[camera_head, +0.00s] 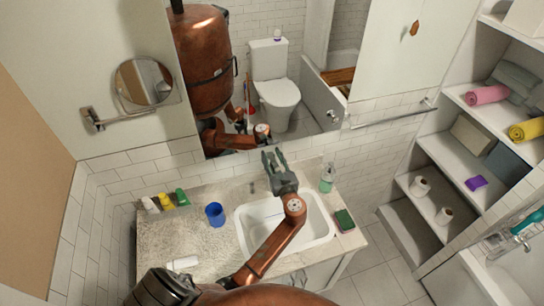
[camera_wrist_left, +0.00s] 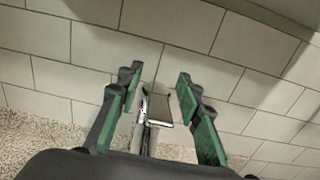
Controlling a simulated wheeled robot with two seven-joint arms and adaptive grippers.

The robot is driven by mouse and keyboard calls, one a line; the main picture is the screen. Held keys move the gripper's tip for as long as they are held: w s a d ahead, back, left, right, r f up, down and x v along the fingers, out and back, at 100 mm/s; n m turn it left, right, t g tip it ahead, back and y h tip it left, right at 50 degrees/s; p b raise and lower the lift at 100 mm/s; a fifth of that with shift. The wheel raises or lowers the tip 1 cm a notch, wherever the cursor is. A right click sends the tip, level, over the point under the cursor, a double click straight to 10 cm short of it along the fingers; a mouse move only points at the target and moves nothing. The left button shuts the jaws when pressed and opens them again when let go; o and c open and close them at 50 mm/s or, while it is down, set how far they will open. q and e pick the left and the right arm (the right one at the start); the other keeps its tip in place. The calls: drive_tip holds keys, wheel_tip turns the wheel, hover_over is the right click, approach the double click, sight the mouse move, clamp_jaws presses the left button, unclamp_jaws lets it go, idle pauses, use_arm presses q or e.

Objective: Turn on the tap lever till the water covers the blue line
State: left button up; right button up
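The white sink (camera_head: 316,216) is set in a speckled stone counter (camera_head: 180,245). My left arm reaches across it, with my left gripper (camera_head: 274,157) above the back edge near the wall. In the left wrist view the left gripper (camera_wrist_left: 159,78) is open, its green-padded fingers apart. The metal tap with its flat lever (camera_wrist_left: 157,108) lies between the fingers in that picture, with no clear contact. In the head view the gripper and arm hide the tap. My right gripper is not in view.
A blue cup (camera_head: 215,214) stands left of the sink, with several small bottles (camera_head: 166,201) behind it. A soap bottle (camera_head: 327,177) and a green sponge-like block (camera_head: 344,220) are on the right. A mirror (camera_head: 300,80) covers the wall behind. Towel shelves (camera_head: 455,150) stand right.

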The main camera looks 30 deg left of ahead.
use_arm(q)
drive_tip(key=shift+c, duration=0.2)
clamp_jaws()
idle(0.4)
